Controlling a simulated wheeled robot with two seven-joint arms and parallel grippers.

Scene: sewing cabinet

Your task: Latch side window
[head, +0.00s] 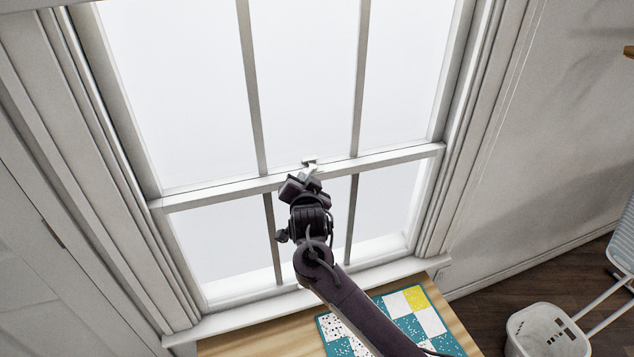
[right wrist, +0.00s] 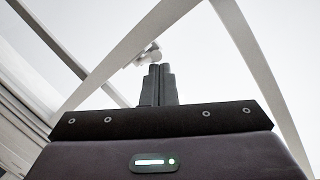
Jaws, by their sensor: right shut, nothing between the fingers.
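The side window (head: 190,190) has a white frame and stands in front of me. Its two sashes meet at a horizontal rail. A small metal latch (head: 310,163) sits at the middle of that rail. In the right wrist view the latch (right wrist: 148,55) shows just beyond my fingertips, a little to their left. My right gripper (head: 303,180) is at the rail, just below the latch; its fingers (right wrist: 158,68) are pressed together with nothing between them. I cannot tell whether the fingers touch the latch. My left gripper is not in view.
A wooden table (head: 260,336) stands below the sill, with a teal, white and yellow patchwork (head: 400,318) on it. A white basket (head: 545,332) is on the floor at the lower right.

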